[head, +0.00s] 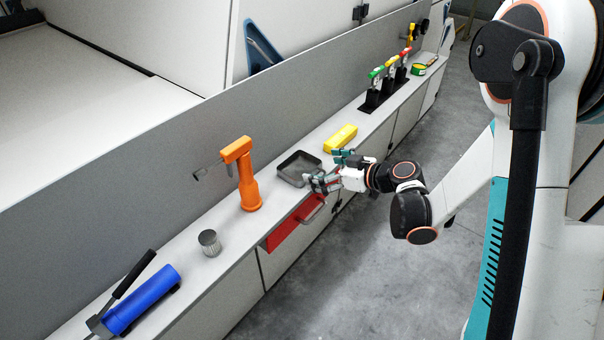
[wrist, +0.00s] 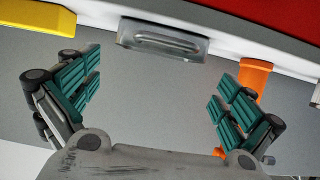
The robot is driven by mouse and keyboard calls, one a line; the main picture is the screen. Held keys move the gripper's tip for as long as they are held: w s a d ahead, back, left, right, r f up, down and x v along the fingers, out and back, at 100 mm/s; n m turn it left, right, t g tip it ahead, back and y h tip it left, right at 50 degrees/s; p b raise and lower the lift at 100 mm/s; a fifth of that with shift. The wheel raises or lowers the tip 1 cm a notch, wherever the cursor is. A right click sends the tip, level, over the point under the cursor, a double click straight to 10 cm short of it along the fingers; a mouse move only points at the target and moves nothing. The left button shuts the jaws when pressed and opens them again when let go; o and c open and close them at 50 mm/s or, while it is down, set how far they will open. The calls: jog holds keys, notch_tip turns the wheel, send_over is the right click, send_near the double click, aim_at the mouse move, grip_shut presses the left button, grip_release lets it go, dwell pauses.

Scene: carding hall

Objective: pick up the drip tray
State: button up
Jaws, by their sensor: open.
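The drip tray (head: 299,168) is a shallow, dark grey, square tray. It lies on the narrow counter between the yellow block (head: 341,138) and the orange stand tool (head: 246,180). In the wrist view the grey tray (wrist: 162,40) shows beyond the fingers, near the top middle. My gripper (head: 325,171) is open and empty at the tray's right side in the head view, with its fingers pointing toward the counter. In the wrist view the two teal-padded fingers (wrist: 155,90) are wide apart with nothing between them. The exact gap to the tray is hard to tell.
A red drawer (head: 283,232) with a handle sticks out below the counter. Coloured-handled tools (head: 376,88) stand farther along. A grey panel (head: 180,140) runs behind the counter.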

aim_at(309, 168)
jog(key=b+x, duration=0.1)
jog(key=x, duration=0.1)
jog(key=b+x, duration=0.1)
jog(key=x, duration=0.2)
jog(key=shift+w+a+f, duration=0.1)
jog(key=shift+f, duration=0.35)
jog(key=c, duration=0.9)
jog(key=shift+c, duration=0.2)
jog(key=shift+r, duration=0.1)
notch_tip(309, 168, up, 19)
jog(key=p, duration=0.7)
jog(key=s+d+m+t+h, duration=0.2)
jog(key=d+m+h, duration=0.1)
jog(key=d, duration=0.6)
jog(key=s+d+m+t+h, duration=0.2)
jog(key=s+d+m+h, duration=0.1)
jog(key=d, duration=0.7)
jog(key=shift+f+m+h, duration=0.4)
jog(key=shift+m, duration=0.1)
